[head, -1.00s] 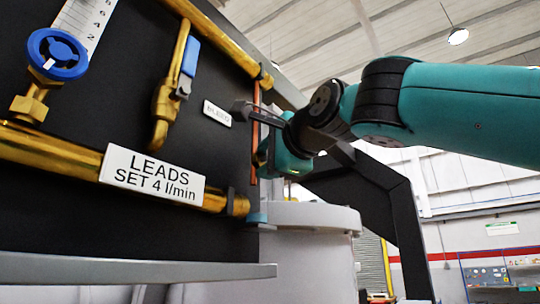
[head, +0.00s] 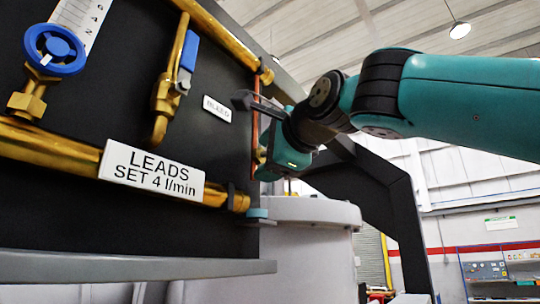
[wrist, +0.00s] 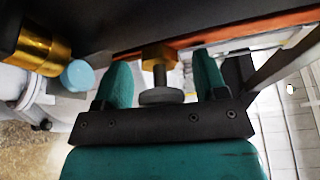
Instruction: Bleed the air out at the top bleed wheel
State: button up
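The bleed wheel (wrist: 161,97) is a small grey disc on a short stem, below a brass hex fitting (wrist: 158,56) in the wrist view. My gripper (wrist: 162,80) is open, with one teal finger on each side of the wheel and stem. Gaps show between both fingers and the wheel. In the head view my gripper (head: 268,160) is at the panel's right edge, beside a white label reading BLEED (head: 216,108); the wheel cannot be made out there.
A copper pipe (head: 255,130) runs along the panel edge by my gripper. A brass pipe with a light blue cap (wrist: 78,75) is nearby. A blue-handled valve (head: 189,52), a blue handwheel (head: 55,49) and a LEADS label (head: 150,172) are on the black panel.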

jog(key=b+v, duration=0.4)
jog(key=v, duration=1.3)
jog(key=shift+s, duration=0.25)
